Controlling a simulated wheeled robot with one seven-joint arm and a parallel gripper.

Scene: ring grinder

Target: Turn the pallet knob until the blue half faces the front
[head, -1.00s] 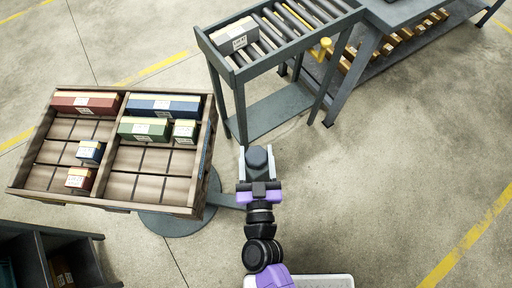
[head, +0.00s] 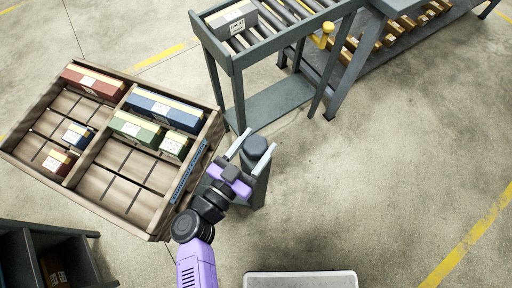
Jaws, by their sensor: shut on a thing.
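The knob is a dark grey, many-sided head (head: 257,146) on a post beside the pallet. My gripper (head: 254,152) reaches it from the lower left, a pale finger on either side, and is shut on it. The wooden pallet (head: 118,190) stands tilted in the picture left of the knob. A divider splits it in two. A long blue box (head: 166,109) and two green boxes lie in the right part; red boxes and a small blue box (head: 77,136) lie in the left part. A blue strip (head: 188,172) shows on its right side wall.
A grey roller conveyor (head: 240,60) with a labelled box (head: 230,20) stands behind the knob. A dark shelf unit (head: 35,240) is at the lower left, and a white-rimmed bin (head: 300,279) at the bottom. The floor to the right is clear.

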